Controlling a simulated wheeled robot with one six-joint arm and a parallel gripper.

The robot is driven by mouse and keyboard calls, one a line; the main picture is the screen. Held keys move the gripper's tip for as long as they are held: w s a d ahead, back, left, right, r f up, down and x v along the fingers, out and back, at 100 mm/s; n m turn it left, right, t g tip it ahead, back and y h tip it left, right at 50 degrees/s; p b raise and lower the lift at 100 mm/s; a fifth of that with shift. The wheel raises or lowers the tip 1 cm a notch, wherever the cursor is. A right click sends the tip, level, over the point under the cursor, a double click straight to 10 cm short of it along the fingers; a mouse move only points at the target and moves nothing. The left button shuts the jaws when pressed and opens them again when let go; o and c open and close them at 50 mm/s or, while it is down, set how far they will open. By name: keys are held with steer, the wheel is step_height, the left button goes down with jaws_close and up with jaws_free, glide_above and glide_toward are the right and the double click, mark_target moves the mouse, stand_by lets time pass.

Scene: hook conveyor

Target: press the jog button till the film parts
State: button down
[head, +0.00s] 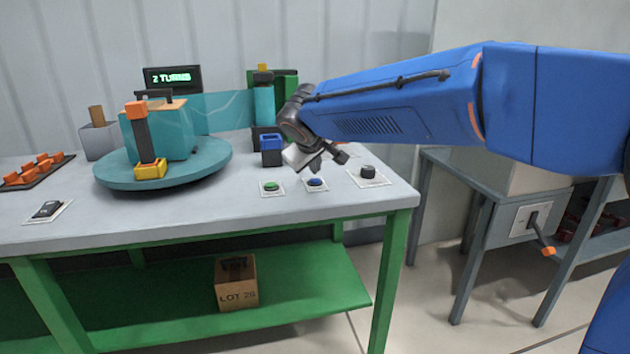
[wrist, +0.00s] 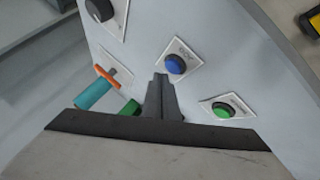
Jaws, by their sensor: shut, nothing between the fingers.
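My gripper (head: 316,163) is shut and empty, pointing down over the front right of the grey table. In the wrist view its closed fingertips (wrist: 161,80) lie just short of the blue button (wrist: 175,64), apparently above the table and not on the button. The blue button (head: 315,183) sits on a white plate; its label is too small to read surely. A green button (head: 271,187) is to its left and a black knob (head: 367,172) to its right. The teal film (head: 228,112) stretches unbroken from the wrapped box (head: 172,134) to the teal roll (head: 264,106).
The box stands on a round turntable (head: 112,177) with an orange-and-yellow clamp (head: 144,145). A display (head: 173,79) reads "2 TURNS". A blue-topped block (head: 271,146) stands behind the buttons. A tray (head: 42,172) of orange pieces and a black switch (head: 47,209) are at left.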

mark_target(315, 182)
steer(key=shift+f, duration=0.2)
steer(key=shift+f, duration=0.25)
steer(key=shift+f, duration=0.4)
stand_by(1.1)
steer(key=shift+r, duration=3.35)
